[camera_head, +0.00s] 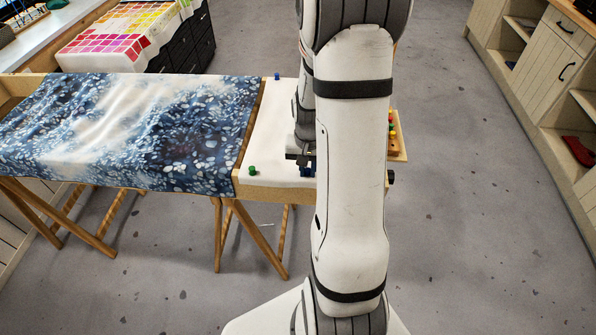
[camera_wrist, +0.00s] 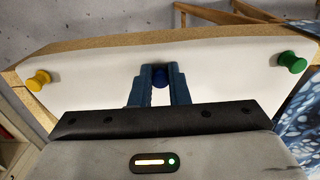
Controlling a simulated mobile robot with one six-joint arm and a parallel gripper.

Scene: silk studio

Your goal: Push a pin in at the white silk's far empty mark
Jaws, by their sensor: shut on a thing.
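The white silk (camera_head: 262,125) is stretched on a wooden frame; it also fills much of the wrist view (camera_wrist: 100,75). A green pin (camera_head: 252,171) stands at its near left corner, at the right in the wrist view (camera_wrist: 291,62). A blue pin (camera_head: 277,76) stands at the far left corner. A yellow pin (camera_wrist: 38,80) stands at the left in the wrist view. My gripper (camera_wrist: 160,82) is shut on a dark blue pin (camera_wrist: 160,76), over the silk. Whether this pin touches the silk I cannot tell. My arm hides the silk's right part in the head view. I see no empty mark.
A blue patterned silk (camera_head: 130,130) on trestles adjoins at left. A wooden pin tray (camera_head: 402,148) with coloured pins sits at the right, partly behind my arm. A colour-chart cabinet (camera_head: 180,50) stands at the back left, shelves (camera_head: 535,60) at the right. The floor between is clear.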

